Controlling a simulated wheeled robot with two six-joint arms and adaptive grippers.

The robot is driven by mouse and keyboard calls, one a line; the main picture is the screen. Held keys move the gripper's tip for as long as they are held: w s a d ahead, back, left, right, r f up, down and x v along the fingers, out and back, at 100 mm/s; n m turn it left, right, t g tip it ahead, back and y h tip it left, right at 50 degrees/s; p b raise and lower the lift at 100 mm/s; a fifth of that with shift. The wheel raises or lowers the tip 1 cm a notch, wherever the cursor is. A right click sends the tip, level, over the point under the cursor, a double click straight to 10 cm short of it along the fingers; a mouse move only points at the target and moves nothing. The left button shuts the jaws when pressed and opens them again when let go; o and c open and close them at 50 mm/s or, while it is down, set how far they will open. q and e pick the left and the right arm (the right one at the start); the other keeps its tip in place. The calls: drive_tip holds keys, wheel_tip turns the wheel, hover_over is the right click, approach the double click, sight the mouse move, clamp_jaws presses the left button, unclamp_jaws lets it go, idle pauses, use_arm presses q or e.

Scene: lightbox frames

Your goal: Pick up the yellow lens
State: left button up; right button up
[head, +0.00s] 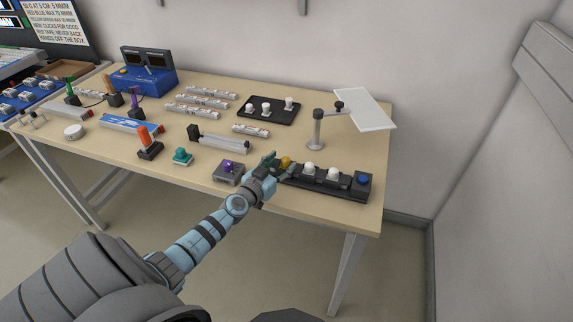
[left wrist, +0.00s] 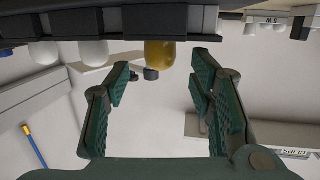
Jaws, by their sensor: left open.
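The yellow lens (head: 286,162) is a small rounded dome at the left end of a black strip (head: 322,183) near the table's front edge. It also shows in the left wrist view (left wrist: 160,53), where the picture is upside down and the lens hangs from its dark socket. My left gripper (head: 270,163) reaches in from the front and is just left of the lens. Its green-padded fingers (left wrist: 158,82) are open and empty, apart on either side of the lens's line, with the lens just beyond their tips. My right gripper is not in view.
Two white lenses (head: 309,168) and a blue lens (head: 363,179) share the strip. A purple-topped block (head: 229,170) stands close left of my gripper. A stand with a white panel (head: 364,110) rises behind. Several labelled tubes (head: 192,110) and tools crowd the table's left and middle.

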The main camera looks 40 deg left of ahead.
sight(284, 161)
use_arm(q)
drive_tip(key=shift+w+a+f, duration=0.15)
drive_tip(key=shift+w+f, duration=0.2)
drive_tip(key=shift+w, duration=0.75)
drive_tip(key=c, duration=1)
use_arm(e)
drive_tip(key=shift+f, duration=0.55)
use_arm(q)
drive_tip(key=shift+o, duration=0.2)
wheel_tip(284, 161, up, 10)
drive_tip(key=p, duration=1)
drive_tip(key=shift+r, duration=0.15)
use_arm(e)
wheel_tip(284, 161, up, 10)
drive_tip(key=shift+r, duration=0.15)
